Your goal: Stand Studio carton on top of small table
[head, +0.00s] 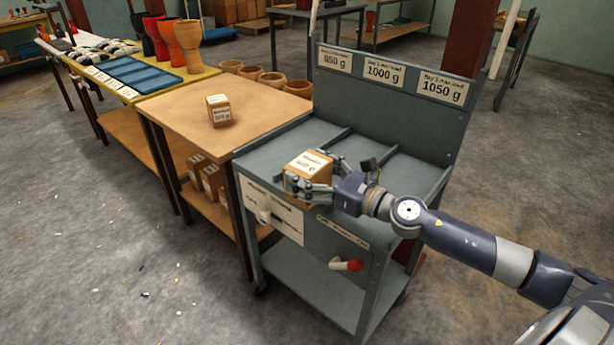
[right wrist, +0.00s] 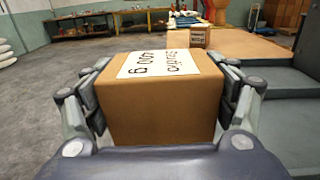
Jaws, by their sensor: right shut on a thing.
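The Studio carton (head: 307,163) is a brown box with a white label on its top face. The right wrist view shows it large, and the label on the carton (right wrist: 155,64) reads Studio 400 g. My right gripper (head: 315,173) is shut on it, one finger on each side. The carton is at the left end of the grey cart's top; I cannot tell whether it touches the cart. The small table (head: 185,108) has a light wooden top and stands left of the cart. Another labelled carton (head: 218,110) stands on it. My left gripper is not in view.
The grey cart (head: 262,158) has a divided top and a back panel with weight signs. Several cartons (head: 212,182) stand on the table's lower shelf. A long table with blue trays (head: 140,72) and goblet drums (head: 187,45) is behind. Most of the small table's top is clear.

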